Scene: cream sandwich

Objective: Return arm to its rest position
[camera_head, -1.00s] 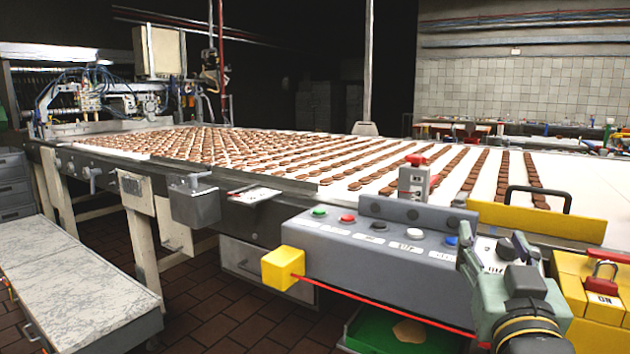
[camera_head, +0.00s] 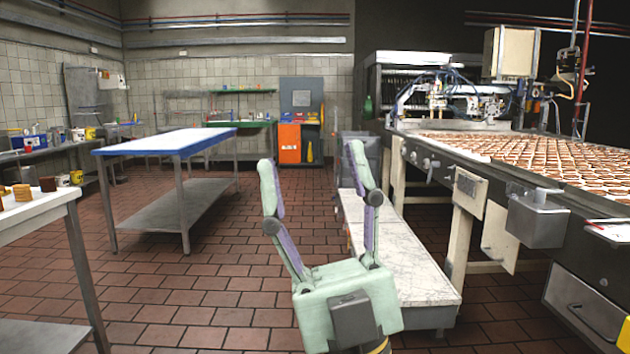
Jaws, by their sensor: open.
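My gripper (camera_head: 312,180) shows at the bottom middle of the head view, with pale green and purple fingers pointing up. The two fingers stand wide apart, and nothing is between them. The gripper is in the air in front of the tiled floor and a low marble-topped bench (camera_head: 411,262). It appears clear of everything around it. Most of my arm is outside the view.
The biscuit conveyor machine (camera_head: 470,165) stands on the right. A blue-edged white table (camera_head: 165,141) stands at the left middle, and another white table (camera_head: 35,212) is at the left edge. Brown tiled floor (camera_head: 170,285) is open between them.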

